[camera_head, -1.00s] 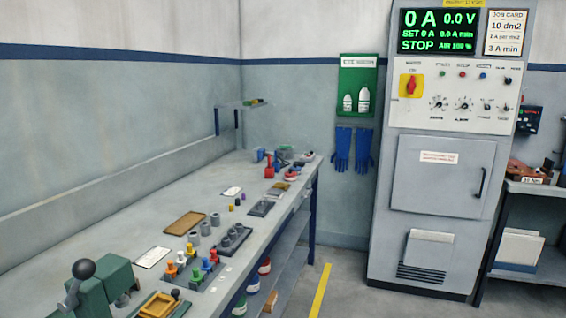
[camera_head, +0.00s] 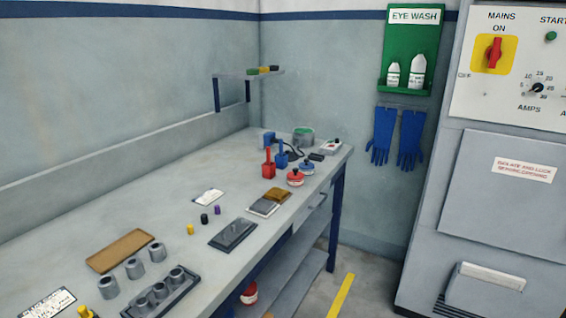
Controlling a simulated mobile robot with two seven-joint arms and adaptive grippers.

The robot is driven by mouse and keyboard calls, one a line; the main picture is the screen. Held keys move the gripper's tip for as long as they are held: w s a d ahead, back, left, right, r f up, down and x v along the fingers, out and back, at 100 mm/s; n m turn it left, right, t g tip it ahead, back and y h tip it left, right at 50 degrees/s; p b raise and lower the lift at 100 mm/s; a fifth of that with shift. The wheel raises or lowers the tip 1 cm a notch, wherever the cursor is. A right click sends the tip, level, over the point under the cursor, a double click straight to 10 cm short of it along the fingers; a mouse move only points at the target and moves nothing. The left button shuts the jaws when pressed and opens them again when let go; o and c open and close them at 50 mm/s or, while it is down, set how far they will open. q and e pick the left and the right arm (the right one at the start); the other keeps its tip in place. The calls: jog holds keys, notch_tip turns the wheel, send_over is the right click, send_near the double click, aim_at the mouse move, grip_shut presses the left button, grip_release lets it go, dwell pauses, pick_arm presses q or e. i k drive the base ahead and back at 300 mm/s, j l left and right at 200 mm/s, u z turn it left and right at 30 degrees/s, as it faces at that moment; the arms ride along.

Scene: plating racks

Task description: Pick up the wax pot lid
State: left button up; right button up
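At the far end of the bench stands a small round pot (camera_head: 303,136) with a green top. It may be the wax pot, but it is too small to tell, and I cannot make out its lid for sure. Neither of my grippers is in view.
The long grey bench (camera_head: 165,235) runs along the left wall. A red upright tool (camera_head: 268,163), a blue one (camera_head: 281,156) and a small box (camera_head: 330,147) stand near the far end. Grey cups and a dark tray (camera_head: 232,234) lie nearer. Floor right of the bench is clear.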

aim_at(292, 157)
jog(key=i+l+u, duration=0.1)
jog(key=i+l, duration=0.65)
